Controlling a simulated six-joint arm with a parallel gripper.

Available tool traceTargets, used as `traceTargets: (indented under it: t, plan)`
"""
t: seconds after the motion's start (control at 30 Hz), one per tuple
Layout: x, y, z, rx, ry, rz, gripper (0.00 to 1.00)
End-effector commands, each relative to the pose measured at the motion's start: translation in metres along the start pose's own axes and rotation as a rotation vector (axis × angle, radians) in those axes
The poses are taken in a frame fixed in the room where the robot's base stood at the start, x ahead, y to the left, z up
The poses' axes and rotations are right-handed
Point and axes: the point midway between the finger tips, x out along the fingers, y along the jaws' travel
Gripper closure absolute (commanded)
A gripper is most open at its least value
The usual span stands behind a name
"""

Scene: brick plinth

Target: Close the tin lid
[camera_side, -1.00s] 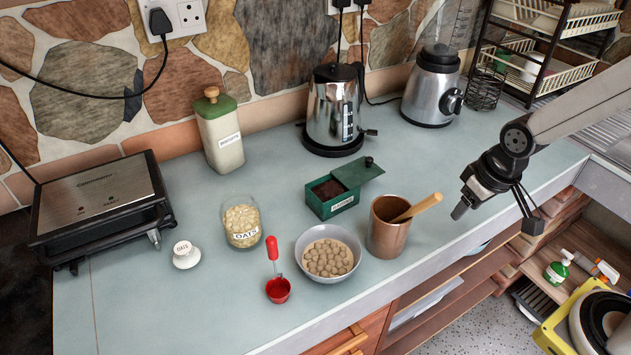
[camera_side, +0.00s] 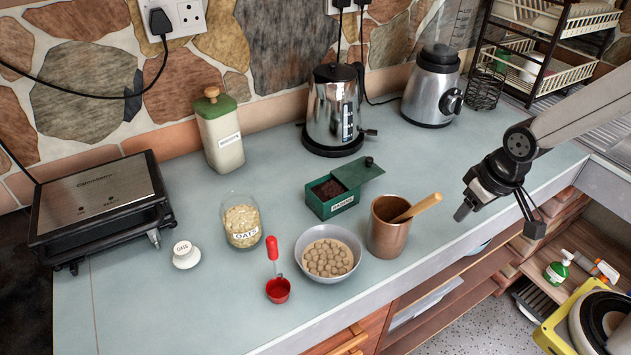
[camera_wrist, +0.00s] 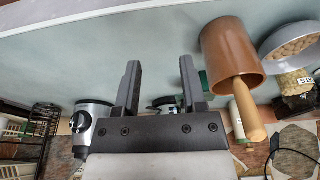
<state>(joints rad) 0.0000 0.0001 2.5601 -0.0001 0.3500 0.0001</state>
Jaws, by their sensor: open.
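The green tin (camera_side: 333,201) stands on the counter with its lid (camera_side: 358,171) slid back to the right, so the dark contents show on the left side. The lid has a small dark knob. In the wrist view the tin (camera_wrist: 203,82) is mostly hidden behind a finger and the copper pot. My gripper (camera_side: 497,215) is open and empty, to the right of the tin and above the counter's front edge. Its two spread fingers also show in the wrist view (camera_wrist: 160,85).
The copper pot with a wooden handle (camera_side: 386,238) stands between my gripper and the tin. A bowl of round pieces (camera_side: 327,277), an oats jar (camera_side: 241,226) and a red scoop (camera_side: 278,290) stand left of it. The kettle (camera_side: 332,115) and blender (camera_side: 431,90) are behind.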

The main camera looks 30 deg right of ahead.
Motion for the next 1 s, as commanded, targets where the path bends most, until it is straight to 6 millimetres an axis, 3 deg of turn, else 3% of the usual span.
traceTargets:
  t: [0.03, 0.13, 0.17, 0.27, 0.47, 1.0]
  plan:
    - [0.0, 0.0, 0.0, 0.003, 0.0, 0.0, 0.66]
    - [0.0, 0.001, -0.003, 0.032, -0.006, -0.003, 0.98]
    - [0.0, 0.002, -0.005, 0.048, -0.009, -0.004, 1.0]
    - [0.002, 0.005, -0.012, 0.139, -0.029, -0.013, 1.0]
    - [0.006, 0.017, -0.042, 0.489, -0.104, -0.055, 1.0]
    - [0.012, 0.07, -0.161, 1.661, -0.468, -0.363, 1.0]
